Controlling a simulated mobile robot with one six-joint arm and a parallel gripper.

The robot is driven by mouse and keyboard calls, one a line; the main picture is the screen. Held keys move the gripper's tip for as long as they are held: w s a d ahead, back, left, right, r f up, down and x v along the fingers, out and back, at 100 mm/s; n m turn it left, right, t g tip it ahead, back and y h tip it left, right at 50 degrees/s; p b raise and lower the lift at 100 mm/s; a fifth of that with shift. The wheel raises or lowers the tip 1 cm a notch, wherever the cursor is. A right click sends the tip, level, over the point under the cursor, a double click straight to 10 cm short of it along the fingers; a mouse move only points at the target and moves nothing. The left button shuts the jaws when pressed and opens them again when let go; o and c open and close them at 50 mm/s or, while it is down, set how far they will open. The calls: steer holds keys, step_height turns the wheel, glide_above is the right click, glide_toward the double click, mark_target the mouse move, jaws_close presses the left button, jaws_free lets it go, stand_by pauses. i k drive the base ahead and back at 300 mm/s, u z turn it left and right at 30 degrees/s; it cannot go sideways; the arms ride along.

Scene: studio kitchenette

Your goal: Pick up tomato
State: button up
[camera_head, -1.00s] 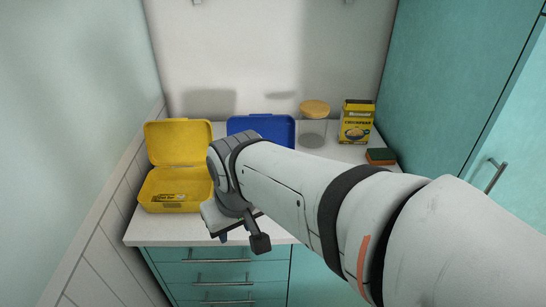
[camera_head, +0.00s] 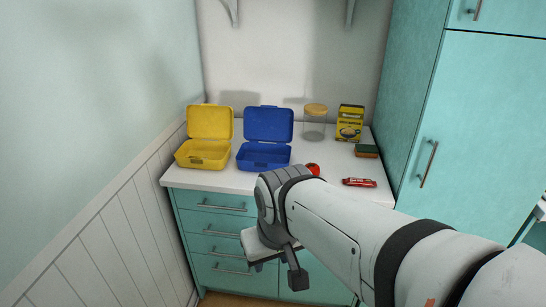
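A red tomato (camera_head: 313,168) sits on the white countertop, right of the blue lunchbox; my arm partly hides its lower side. My gripper (camera_head: 272,262) is at the end of my white arm, in front of the teal drawers in the picture and nearer to the camera than the tomato. Its fingertips are small and mostly hidden by the wrist, so I cannot tell if it is open or shut.
An open yellow lunchbox (camera_head: 205,155) and an open blue lunchbox (camera_head: 264,156) stand on the counter (camera_head: 335,160). A lidded glass jar (camera_head: 315,125), a yellow box (camera_head: 350,124), a sponge (camera_head: 367,151) and a red wrapped bar (camera_head: 359,183) are to the right. A tall teal cabinet (camera_head: 475,130) borders the right side.

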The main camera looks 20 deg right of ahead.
mark_target(315, 169)
steer(key=z, duration=0.6)
steer(key=i, duration=1.3)
steer(key=z, duration=0.75)
steer(key=k, duration=0.1)
steer(key=u, duration=0.35)
